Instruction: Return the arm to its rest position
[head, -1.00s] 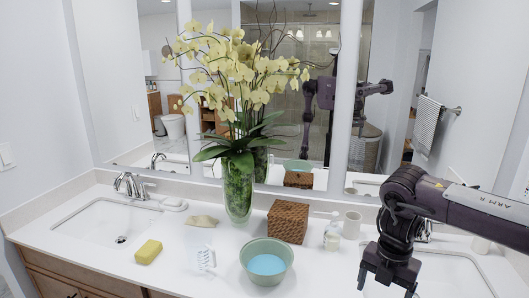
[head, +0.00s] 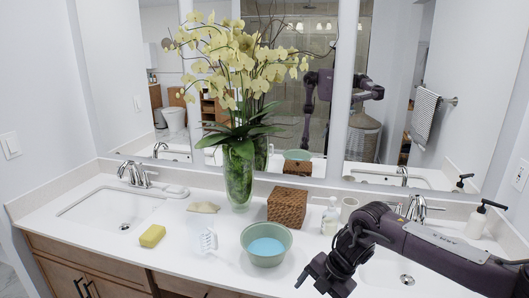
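My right arm comes in from the right over the right side of the counter. Its gripper (head: 316,278) points down and left, at the front right of the green bowl, and looks open with nothing between its fingers. It is apart from the bowl. My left gripper does not show directly. Dark arm parts of mine are reflected in the mirror (head: 420,60).
The green bowl (head: 266,258) with blue contents stands near the counter's front. Around it are a wicker box (head: 288,206), yellow sponge (head: 152,236), white brush (head: 209,241), clear bottle (head: 330,217), orchid vase (head: 238,178) and soap dispenser (head: 478,218). Sinks lie left and right.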

